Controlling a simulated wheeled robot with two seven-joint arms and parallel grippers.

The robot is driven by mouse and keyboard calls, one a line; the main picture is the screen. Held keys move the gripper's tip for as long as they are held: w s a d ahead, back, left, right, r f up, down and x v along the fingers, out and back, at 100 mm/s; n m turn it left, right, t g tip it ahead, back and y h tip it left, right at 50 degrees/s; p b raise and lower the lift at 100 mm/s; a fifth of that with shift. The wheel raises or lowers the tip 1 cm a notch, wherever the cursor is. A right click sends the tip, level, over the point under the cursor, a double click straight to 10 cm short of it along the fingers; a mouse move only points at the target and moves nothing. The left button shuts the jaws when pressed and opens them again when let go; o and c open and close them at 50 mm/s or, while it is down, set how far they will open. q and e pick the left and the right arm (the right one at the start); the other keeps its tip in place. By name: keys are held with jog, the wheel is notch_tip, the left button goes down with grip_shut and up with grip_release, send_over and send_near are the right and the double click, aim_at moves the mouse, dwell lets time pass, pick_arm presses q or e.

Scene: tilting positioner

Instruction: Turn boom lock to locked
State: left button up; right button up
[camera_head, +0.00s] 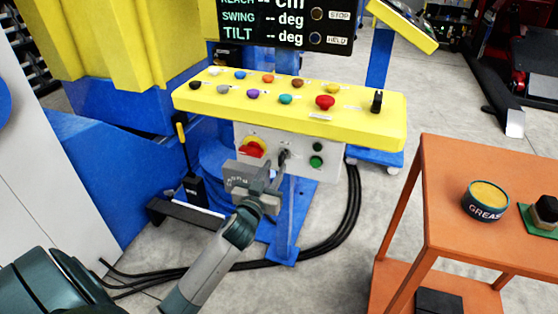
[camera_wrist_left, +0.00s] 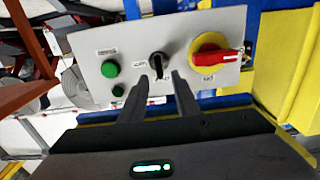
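A grey control panel (camera_head: 318,170) hangs under the yellow console. On it is a small black rotary switch (camera_head: 284,154), probably the boom lock, between a red-and-yellow rotary switch and green buttons. In the left wrist view the black switch (camera_wrist_left: 157,64) has small labels beside it that I cannot read clearly. Its knob points roughly along the fingers. My left gripper (camera_head: 272,170) is in front of the panel at this switch. In the wrist view its fingers (camera_wrist_left: 160,78) are apart, with the switch's lower part between their tips; contact cannot be told. My right gripper is not in view.
The red-and-yellow switch (camera_wrist_left: 212,57) and green button (camera_wrist_left: 109,69) flank the black switch closely. The yellow console (camera_head: 360,122) with several buttons overhangs the panel. An orange table (camera_head: 440,185) with a grease tin (camera_head: 486,200) stands right. Black cables (camera_head: 352,215) run below.

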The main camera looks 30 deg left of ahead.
aim_at(280, 159)
pick_arm(q)
jog(key=shift+x, duration=2.45)
grip_shut()
